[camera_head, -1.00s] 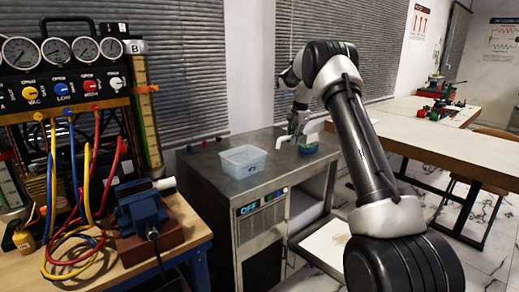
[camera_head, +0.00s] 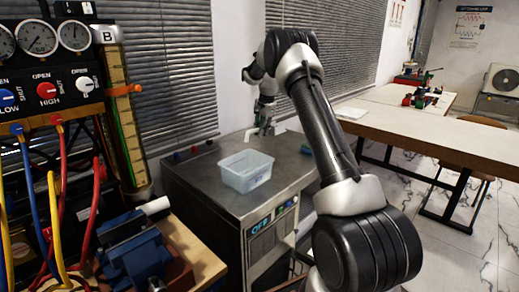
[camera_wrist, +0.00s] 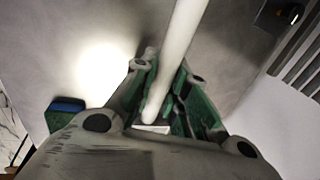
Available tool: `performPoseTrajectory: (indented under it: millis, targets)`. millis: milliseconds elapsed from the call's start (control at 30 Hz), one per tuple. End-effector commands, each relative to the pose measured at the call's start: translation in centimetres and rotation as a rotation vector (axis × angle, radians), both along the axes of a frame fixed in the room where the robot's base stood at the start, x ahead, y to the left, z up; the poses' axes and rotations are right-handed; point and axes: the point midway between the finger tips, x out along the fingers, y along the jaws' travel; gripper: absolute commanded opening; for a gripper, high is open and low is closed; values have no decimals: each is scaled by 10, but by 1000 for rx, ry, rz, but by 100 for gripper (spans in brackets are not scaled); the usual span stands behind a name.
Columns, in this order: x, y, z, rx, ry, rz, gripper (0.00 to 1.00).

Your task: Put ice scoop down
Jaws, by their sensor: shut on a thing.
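The ice scoop (camera_wrist: 180,50) shows in the wrist view as a long pale rod, its near end between the green-padded fingers of my gripper (camera_wrist: 165,105). My gripper is shut on it. Its far end runs out of the top of that view, and I cannot make out the bowl. In the head view my gripper (camera_head: 266,127) is above the back of the grey metal machine top (camera_head: 215,203), behind the clear bin. A small white piece of the scoop (camera_head: 249,134) shows beside the fingers. I cannot tell whether the scoop touches anything.
A translucent bin (camera_head: 247,172) stands on the machine top. A small blue-green block (camera_wrist: 66,114) lies on the grey surface in the wrist view. A gauge panel (camera_head: 50,80) and blue vise (camera_head: 132,245) are at left. A long table (camera_head: 430,127) is at right. Slatted blinds are behind.

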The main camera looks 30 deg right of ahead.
Motion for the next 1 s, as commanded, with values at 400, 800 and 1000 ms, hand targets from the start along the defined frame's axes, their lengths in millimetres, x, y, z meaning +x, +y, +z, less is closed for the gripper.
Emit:
performPoseTrajectory:
  millis: [400,800,1000]
  targets:
    - [-1,0,-65,1,3,0,0]
    - [0,0,-81,0,0,0,0]
    - [0,0,-83,0,0,0,37]
